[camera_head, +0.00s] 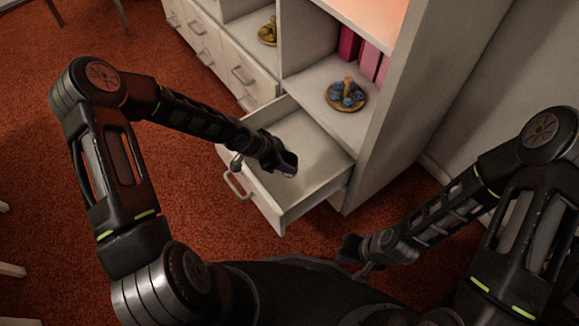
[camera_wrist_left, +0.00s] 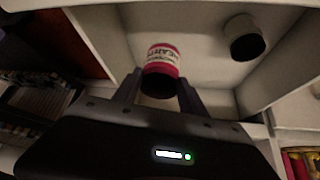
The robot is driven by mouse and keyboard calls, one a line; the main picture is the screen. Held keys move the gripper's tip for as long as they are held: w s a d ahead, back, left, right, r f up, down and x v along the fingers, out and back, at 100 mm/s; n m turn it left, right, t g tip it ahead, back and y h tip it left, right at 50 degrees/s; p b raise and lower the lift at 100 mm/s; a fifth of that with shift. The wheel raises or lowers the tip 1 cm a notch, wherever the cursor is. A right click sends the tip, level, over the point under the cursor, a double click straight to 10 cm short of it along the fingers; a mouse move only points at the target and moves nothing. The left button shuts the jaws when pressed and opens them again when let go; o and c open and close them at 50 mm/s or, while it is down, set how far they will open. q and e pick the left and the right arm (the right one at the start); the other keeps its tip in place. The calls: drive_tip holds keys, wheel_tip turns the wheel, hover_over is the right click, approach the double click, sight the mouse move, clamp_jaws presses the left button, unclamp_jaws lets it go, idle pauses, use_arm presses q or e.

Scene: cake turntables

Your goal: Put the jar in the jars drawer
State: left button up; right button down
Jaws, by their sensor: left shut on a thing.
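My left gripper (camera_head: 286,170) is over the open white drawer (camera_head: 266,196). In the left wrist view the gripper (camera_wrist_left: 160,88) is shut on a jar (camera_wrist_left: 162,56) with a red and white label and a dark end facing the camera. The drawer's pale inside lies beyond the jar. In the head view the gripper mostly hides the jar, and I cannot tell whether it touches the drawer floor. My right gripper (camera_head: 352,252) is low, to the right of the drawer; its jaws are too dark to read.
A pale cylinder with a dark end (camera_wrist_left: 246,38) shows on the pale surface in the left wrist view. A plate of blue items (camera_head: 346,95) and pink books (camera_head: 360,52) stand on shelves above. Shut drawers (camera_head: 215,55) are at the left. Red carpet (camera_head: 150,200) surrounds the cabinet.

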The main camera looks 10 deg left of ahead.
use_arm(q)
wheel_tip(320, 180, down, 5)
drive_tip(key=shift+b, duration=0.75)
drive_tip(key=shift+f+b, duration=0.7)
drive_tip(key=shift+f, duration=1.15)
drive_tip(key=shift+f, duration=0.1)
drive_tip(key=o, duration=1.5)
drive_tip(key=p+v, duration=0.5)
drive_tip(key=v, duration=0.7)
drive_tip(key=shift+p, duration=0.35)
